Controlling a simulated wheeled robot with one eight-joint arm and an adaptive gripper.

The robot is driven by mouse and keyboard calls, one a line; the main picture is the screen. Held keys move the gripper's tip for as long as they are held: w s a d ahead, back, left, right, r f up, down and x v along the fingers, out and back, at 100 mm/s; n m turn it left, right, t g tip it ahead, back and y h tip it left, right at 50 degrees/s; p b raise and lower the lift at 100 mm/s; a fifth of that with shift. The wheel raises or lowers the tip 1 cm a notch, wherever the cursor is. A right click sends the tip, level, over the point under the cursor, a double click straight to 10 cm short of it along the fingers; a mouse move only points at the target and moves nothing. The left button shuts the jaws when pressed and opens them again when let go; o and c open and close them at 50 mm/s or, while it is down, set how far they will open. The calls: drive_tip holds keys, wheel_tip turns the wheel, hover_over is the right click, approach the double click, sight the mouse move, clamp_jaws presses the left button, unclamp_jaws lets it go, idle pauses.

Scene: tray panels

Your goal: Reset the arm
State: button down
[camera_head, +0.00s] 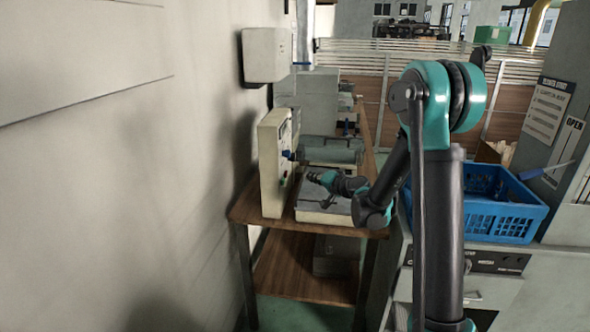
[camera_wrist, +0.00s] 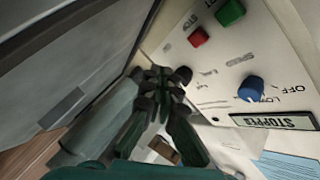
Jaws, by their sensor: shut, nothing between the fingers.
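My arm rises in front of the wooden table (camera_head: 240,208) and bends left and down over it. My gripper (camera_head: 312,176) points left at the white control panel (camera_head: 272,165), close to its face; I cannot tell whether it touches. In the wrist view my gripper (camera_wrist: 160,80) is shut and empty. The panel (camera_wrist: 240,40) there shows a red button (camera_wrist: 199,36), a green button (camera_wrist: 230,12), a blue knob (camera_wrist: 251,89) and a label reading "STOPPED".
A pale tray-like unit (camera_head: 325,208) lies under my gripper. A blue crate (camera_head: 500,222) stands on the counter at right. The wall (camera_head: 110,200) runs close along the left, with a white box (camera_head: 266,55) on it. Grey boxes stand behind the panel.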

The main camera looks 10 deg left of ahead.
drive_tip(key=s+d+f+n+g+h, duration=0.1)
drive_tip(key=s+d+f+g+h, duration=0.1)
drive_tip(key=s+d, duration=0.7)
drive_tip(key=s+d+f+n+g+h, duration=0.1)
drive_tip(key=s+d+f+g+h, duration=0.1)
drive_tip(key=s+d+f+h, duration=0.3)
drive_tip(key=s+d+f+g+h, duration=0.2)
drive_tip(key=s+d, duration=1.1)
drive_tip(key=s, duration=1)
drive_tip(key=shift+f+n+g+h, duration=0.4)
drive_tip(key=shift+f+h, duration=0.3)
drive_tip(key=shift+h, duration=0.1)
